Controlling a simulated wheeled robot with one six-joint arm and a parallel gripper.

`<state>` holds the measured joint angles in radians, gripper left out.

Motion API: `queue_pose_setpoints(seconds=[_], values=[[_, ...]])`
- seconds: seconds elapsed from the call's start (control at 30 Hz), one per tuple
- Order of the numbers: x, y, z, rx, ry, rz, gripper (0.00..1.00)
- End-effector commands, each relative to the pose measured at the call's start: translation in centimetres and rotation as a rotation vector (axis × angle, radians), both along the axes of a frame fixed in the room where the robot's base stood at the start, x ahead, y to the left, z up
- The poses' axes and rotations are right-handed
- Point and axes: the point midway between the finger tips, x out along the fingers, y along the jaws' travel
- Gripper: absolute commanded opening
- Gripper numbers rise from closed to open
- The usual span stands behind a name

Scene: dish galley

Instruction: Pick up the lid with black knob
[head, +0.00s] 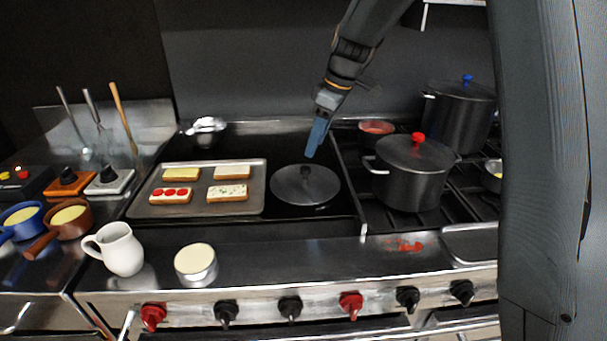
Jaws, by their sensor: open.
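The lid with black knob (292,189) is a round grey metal lid lying flat on the dark cooktop, right of the toast tray. Its small black knob (306,170) stands near its middle. My gripper (313,151) has blue fingers that point down, just above the knob in the picture. It is open and holds nothing that I can see. The exact gap between the fingers and the knob is hard to tell from this view.
A tray (260,172) with several topped toasts lies left of the lid. A pot with a red knob (408,190) stands to the right, and a larger pot with a blue knob (460,120) behind it. A white pitcher (121,253) stands at the front left.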

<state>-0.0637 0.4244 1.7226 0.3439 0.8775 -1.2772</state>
Motion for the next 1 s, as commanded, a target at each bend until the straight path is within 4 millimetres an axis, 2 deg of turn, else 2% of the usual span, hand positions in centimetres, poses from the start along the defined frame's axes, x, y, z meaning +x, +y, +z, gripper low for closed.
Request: queue_pose_setpoints(seconds=[0.37,0.7,1.0], values=[[0.1,1.4,-3.0,0.0,0.002,0.008,0.47],[0.1,2.5,-7.0,0.0,0.002,0.006,0.47],[0.3,2.5,-7.5,0.0,-0.001,0.003,0.47]])
